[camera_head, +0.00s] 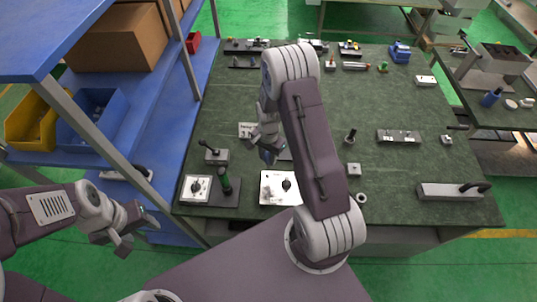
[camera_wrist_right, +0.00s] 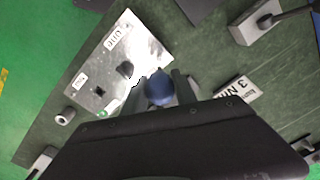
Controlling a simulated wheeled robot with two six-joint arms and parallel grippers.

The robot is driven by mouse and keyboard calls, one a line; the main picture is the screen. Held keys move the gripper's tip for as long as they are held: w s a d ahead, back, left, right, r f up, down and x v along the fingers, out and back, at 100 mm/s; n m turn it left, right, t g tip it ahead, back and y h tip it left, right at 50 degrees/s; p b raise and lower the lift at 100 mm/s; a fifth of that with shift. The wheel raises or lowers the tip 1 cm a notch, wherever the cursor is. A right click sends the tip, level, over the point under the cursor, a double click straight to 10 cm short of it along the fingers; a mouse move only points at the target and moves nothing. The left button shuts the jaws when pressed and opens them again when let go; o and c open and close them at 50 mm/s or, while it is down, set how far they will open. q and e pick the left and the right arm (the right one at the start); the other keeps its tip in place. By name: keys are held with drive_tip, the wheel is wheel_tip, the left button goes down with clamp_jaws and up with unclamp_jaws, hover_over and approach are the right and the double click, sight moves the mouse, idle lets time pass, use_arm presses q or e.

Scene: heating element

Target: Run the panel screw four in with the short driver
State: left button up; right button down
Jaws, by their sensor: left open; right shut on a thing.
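My right gripper (camera_head: 268,148) is above the bench, near the far edge of the white panel (camera_head: 274,196). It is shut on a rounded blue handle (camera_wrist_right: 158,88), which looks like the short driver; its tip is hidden. In the right wrist view the panel (camera_wrist_right: 140,45) carries a black knob (camera_wrist_right: 125,69), labels and a small dark square opening. The handle appears beside the panel's edge there. I cannot make out panel screw four. My left gripper (camera_head: 130,226) is open and empty, off the bench's left front corner.
Blue shelving (camera_head: 40,30) borders the left. The middle of the green bench (camera_head: 385,110) is mostly clear.

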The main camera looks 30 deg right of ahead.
sight(268, 164)
drive_tip(key=shift+a, duration=0.1)
drive_tip(key=shift+w+a+f+b, duration=0.1)
drive_tip(key=shift+a+f+b, duration=0.05)
drive_tip(key=shift+f+b, duration=0.35)
wheel_tip(268, 164, down, 4)
drive_tip(key=b, duration=0.2)
drive_tip(key=shift+r+b, duration=0.15)
drive_tip(key=shift+b, duration=0.15)
drive_tip(key=shift+f, duration=0.3)
drive_tip(key=shift+r, duration=0.1)
drive_tip(key=shift+f+b, duration=0.45)
drive_tip(key=shift+f, duration=0.05)
